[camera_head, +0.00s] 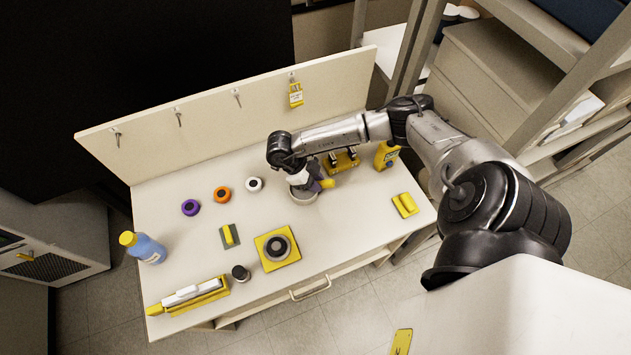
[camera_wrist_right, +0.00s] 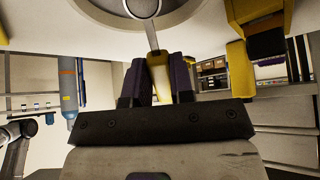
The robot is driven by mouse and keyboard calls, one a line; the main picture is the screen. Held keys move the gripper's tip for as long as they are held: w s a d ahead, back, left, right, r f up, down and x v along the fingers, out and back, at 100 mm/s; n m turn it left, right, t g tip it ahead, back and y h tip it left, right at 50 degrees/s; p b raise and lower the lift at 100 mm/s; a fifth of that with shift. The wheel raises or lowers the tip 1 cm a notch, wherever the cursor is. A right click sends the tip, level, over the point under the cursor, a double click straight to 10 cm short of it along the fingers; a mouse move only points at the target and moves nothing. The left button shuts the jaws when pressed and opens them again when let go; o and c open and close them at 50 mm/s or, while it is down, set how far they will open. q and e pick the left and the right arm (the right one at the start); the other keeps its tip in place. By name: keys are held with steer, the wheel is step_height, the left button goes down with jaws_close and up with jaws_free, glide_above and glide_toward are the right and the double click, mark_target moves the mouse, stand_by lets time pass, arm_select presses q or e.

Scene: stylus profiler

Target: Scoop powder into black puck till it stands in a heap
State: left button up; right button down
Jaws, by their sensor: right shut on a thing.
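My right gripper (camera_head: 314,184) is shut on the yellow handle of a scoop (camera_head: 327,183). In the right wrist view the scoop's handle (camera_wrist_right: 159,78) is between the dark purple fingers, and its metal end reaches over a pale round dish (camera_wrist_right: 185,12). In the head view this dish (camera_head: 303,198) is right under the gripper, which partly hides it. Whether the scoop carries powder cannot be told. A black, round puck (camera_head: 278,247) sits on a yellow square base, nearer the table's front and apart from the gripper. No powder heap can be made out on it. My left gripper is not seen.
Purple (camera_head: 190,207), orange (camera_head: 222,194) and white (camera_head: 254,184) round pieces lie left of the dish. A small dark cylinder (camera_head: 240,272), a blue bottle (camera_head: 150,248) and a yellow holder (camera_head: 342,162) also stand on the table. A yellow bottle (camera_head: 386,155) is behind right.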

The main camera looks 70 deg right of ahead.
steer(key=shift+r+p, duration=1.75)
steer(key=shift+r, duration=1)
